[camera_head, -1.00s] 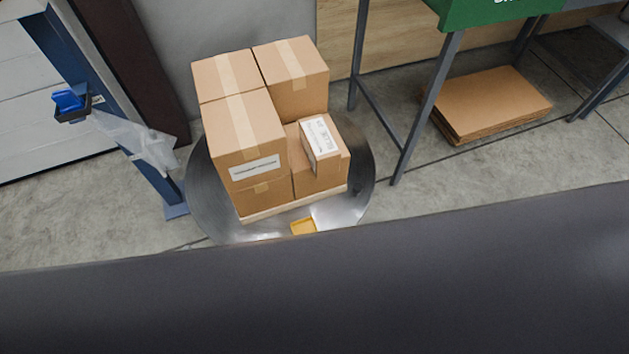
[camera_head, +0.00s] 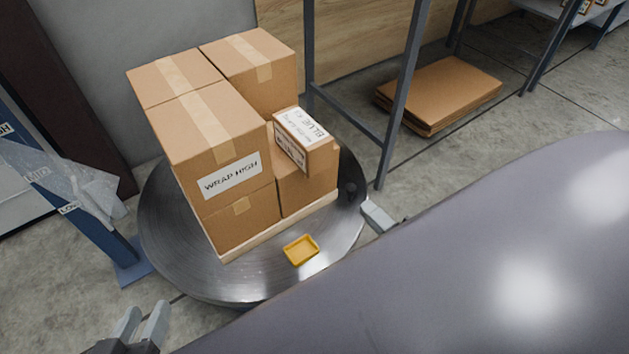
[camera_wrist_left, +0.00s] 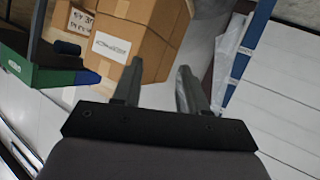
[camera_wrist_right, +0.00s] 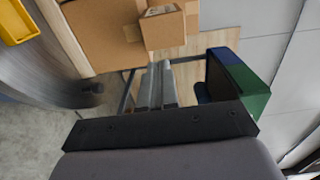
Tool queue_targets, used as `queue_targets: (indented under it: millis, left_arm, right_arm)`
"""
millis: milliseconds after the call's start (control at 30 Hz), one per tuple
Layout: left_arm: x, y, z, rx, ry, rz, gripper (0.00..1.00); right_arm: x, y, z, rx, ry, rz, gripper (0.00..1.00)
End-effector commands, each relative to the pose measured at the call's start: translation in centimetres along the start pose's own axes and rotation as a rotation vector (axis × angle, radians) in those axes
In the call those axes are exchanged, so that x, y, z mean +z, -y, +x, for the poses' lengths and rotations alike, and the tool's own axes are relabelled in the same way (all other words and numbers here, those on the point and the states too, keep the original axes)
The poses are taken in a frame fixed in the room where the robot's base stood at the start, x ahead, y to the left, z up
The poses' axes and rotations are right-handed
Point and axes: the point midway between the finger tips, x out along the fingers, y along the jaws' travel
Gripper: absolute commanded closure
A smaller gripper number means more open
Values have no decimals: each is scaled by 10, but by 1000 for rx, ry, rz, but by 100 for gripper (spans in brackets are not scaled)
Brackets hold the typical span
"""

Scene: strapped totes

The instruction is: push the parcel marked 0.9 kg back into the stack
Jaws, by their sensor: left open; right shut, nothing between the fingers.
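The stack of brown cartons (camera_head: 215,125) stands on a pale board on a round metal turntable (camera_head: 180,255). A small parcel (camera_head: 318,157) with white labels sits on the lower right carton (camera_head: 305,190), beside the taller cartons. Its weight mark is not legible. It also shows in the right wrist view (camera_wrist_right: 163,30). My right gripper (camera_head: 374,213) is shut and empty, right of the turntable and apart from the parcel; my body hides most of that arm. My left gripper (camera_head: 142,318) is open and empty, front left of the turntable.
A yellow tray (camera_head: 301,250) lies on the turntable in front of the stack. A blue post (camera_head: 95,225) with hanging film stands left. A grey metal frame (camera_head: 398,110) stands right, with flat cardboard (camera_head: 440,92) on the floor behind it.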

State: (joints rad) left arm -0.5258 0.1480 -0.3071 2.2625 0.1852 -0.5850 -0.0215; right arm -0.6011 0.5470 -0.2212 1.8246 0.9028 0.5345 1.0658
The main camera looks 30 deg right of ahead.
Motion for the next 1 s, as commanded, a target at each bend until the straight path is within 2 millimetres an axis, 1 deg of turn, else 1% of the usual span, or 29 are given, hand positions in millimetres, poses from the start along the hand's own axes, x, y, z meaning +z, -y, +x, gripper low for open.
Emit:
queue_targets:
  millis: [167,267,700,833,1000]
  left_arm:
    - [1,-2,2,9,-4,-7,57]
    - [2,-3,4,18,-7,-17,57]
    - [3,-11,12,67,-24,-66,57]
    - [5,-13,14,79,-27,-80,57]
    - [6,-16,15,94,-27,-95,57]
  right_arm:
    - [-1,0,13,-7,-4,7,100]
    - [-1,0,28,-8,-4,9,100]
    - [-1,0,104,-6,-3,6,100]
    - [-1,0,122,-4,-2,6,100]
    - [-1,0,136,-2,-2,4,100]
